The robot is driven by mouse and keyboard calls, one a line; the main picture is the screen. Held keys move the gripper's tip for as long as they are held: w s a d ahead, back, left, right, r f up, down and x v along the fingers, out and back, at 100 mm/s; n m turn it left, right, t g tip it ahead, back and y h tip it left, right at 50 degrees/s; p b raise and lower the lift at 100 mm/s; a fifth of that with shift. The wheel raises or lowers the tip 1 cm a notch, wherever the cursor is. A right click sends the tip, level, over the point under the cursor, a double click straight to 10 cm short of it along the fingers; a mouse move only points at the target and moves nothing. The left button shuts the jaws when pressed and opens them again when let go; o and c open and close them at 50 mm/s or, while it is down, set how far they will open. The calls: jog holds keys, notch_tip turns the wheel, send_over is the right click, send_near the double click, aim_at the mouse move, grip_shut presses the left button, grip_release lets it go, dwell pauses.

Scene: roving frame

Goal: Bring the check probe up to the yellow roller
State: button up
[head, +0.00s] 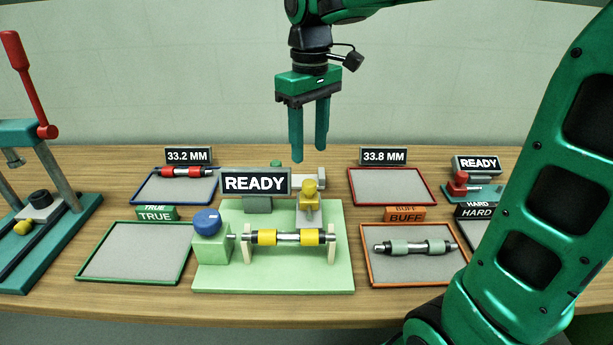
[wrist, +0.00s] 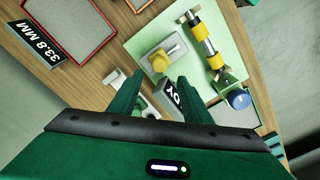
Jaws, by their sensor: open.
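The yellow roller (head: 267,237) is a steel shaft with two yellow bands, lying level across two pale supports on a light green base (head: 225,279). It also shows at the upper right of the wrist view (wrist: 197,31). The check probe (head: 310,188) appears to be the grey slide with a yellow knob behind the roller, its tip pointing at the shaft; whether they touch is unclear. Its knob shows in the wrist view (wrist: 159,64). My gripper (head: 309,155) is open and empty, pointing down above and behind the probe.
A READY sign (head: 256,183) and blue knob (head: 207,222) stand on the base's left side. Trays surround it: empty TRUE (head: 135,275), BUFF (head: 371,281) with a grey-green roller, 33.2 MM (head: 146,200) with a red roller, and empty 33.8 MM (head: 352,199). A red-levered press (head: 27,83) stands left.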

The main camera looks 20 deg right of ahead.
aim_at(310, 181)
notch_tip(310, 181, down, 9)
jog(key=shift+d+r, duration=0.1)
jog(key=shift+r, duration=0.05)
dwell(0.4)
